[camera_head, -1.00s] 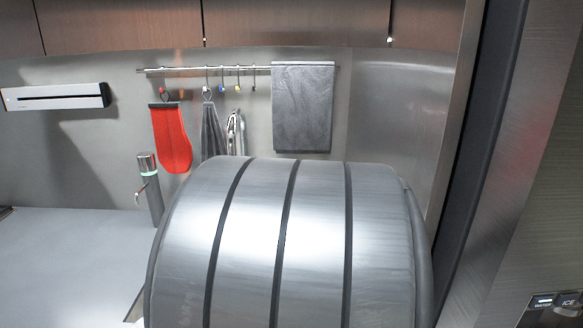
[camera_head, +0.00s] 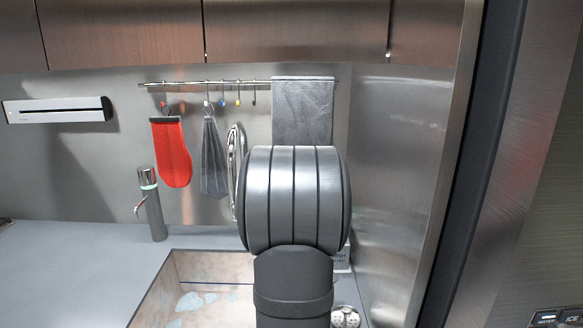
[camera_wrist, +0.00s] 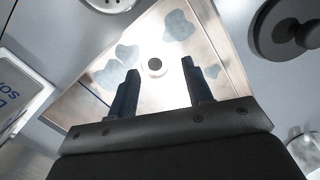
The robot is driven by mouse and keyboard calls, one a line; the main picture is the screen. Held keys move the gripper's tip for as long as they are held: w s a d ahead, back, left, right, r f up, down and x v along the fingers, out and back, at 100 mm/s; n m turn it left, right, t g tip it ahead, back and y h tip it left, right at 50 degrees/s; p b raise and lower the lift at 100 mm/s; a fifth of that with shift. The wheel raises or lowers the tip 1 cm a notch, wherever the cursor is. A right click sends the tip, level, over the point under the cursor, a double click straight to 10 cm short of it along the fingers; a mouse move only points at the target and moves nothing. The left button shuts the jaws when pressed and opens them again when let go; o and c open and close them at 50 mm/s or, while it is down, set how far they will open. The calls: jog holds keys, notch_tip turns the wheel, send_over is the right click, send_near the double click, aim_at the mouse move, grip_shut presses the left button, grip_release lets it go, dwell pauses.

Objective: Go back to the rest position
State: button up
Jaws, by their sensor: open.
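In the wrist view my gripper (camera_wrist: 160,88) shows two dark fingers spread apart with nothing between them. Behind the fingers lies a sink basin (camera_wrist: 150,30) with a pale patterned floor and a round drain. In the head view my own arm link stands in the middle and covers part of the sink (camera_head: 225,268) and the wall behind. The gripper itself does not show in the head view.
A steel panel (camera_head: 400,180) bounds the right. The counter (camera_head: 70,265) at left is clear.

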jog(key=w+f, duration=0.1)
jog(key=w+a+f, duration=0.2)
jog(key=shift+f, duration=0.3)
